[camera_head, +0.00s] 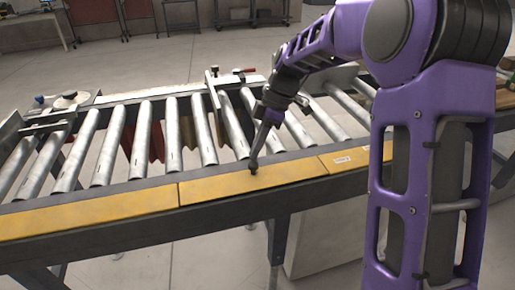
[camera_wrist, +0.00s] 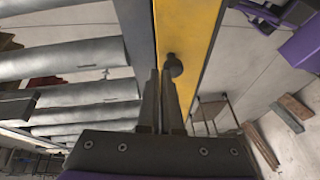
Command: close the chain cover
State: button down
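The chain cover (camera_head: 222,187) is a long yellow panel along the near side of the roller conveyor, with a small dark knob (camera_head: 253,171) on it. It looks flat and nearly in line with the yellow panels beside it; a slight tilt cannot be told. The cover (camera_wrist: 184,25) and knob (camera_wrist: 174,65) also show in the wrist view. My gripper (camera_head: 254,163) points down at the knob from above. In the wrist view my gripper's fingers (camera_wrist: 160,73) are together, with their tips close beside the knob. Nothing shows between them; contact with the knob cannot be told.
Metal rollers (camera_head: 145,135) lie behind the cover. A clamp-like bracket (camera_head: 214,100) rises at the conveyor's middle. More yellow panels lie left (camera_head: 80,217) and right (camera_head: 350,160). A pale box (camera_head: 325,238) stands below the conveyor. The floor in front at left is clear.

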jog(key=shift+f, duration=0.45)
dwell(0.3)
